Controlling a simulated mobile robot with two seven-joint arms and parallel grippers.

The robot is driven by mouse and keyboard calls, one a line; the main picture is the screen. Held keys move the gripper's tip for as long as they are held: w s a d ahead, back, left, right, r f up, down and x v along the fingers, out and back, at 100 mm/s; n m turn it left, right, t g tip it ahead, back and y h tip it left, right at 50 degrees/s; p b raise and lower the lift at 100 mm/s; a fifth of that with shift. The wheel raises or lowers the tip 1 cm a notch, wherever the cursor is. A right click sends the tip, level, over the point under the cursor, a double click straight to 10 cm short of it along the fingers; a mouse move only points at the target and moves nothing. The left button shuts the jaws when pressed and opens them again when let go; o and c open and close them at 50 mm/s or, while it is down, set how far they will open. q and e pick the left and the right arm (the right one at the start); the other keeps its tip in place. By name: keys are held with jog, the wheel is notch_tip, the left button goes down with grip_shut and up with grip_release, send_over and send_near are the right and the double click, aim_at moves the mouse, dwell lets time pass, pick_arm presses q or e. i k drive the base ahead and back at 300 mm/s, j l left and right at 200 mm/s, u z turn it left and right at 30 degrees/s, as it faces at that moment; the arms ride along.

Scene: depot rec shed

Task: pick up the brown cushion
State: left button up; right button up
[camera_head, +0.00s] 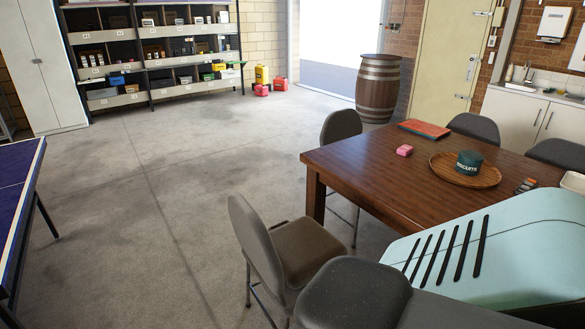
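A brown cushion-like pad (312,246) lies on the seat of the grey chair (250,240) at the near left corner of the wooden table. Its near right part is hidden behind a dark grey rounded shape in the foreground. I cannot tell clearly whether it is a loose cushion or the seat itself. Neither of my grippers is in view.
The wooden table (350,174) bears a round tray (440,172) with a green biscuit tin (469,162), a pink block (404,150) and a red flat box (425,129). A table-tennis table (15,185) stands left. The concrete floor (150,200) between is clear.

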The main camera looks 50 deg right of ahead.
aim_at(302, 246)
jog(key=i+z, duration=0.2)
jog(key=i, duration=0.45)
jog(key=i+j+z, duration=0.25)
jog(key=i, duration=0.4)
jog(key=i+z, duration=0.25)
jog(key=z, duration=0.15)
jog(key=i+j+z, duration=0.1)
jog(key=z, duration=0.25)
jog(key=i+j+z, duration=0.2)
jog(key=i+z, duration=0.2)
jog(key=i+j+z, duration=0.1)
jog(key=z, duration=0.25)
jog(key=i+j+z, duration=0.2)
jog(key=z, duration=0.15)
jog(key=i+j+z, duration=0.1)
jog(key=z, duration=0.3)
jog(key=i+j+z, duration=0.3)
jog(key=j+z, duration=0.3)
jog(key=i+j+z, duration=0.1)
jog(key=j+z, duration=0.2)
jog(key=j, duration=0.2)
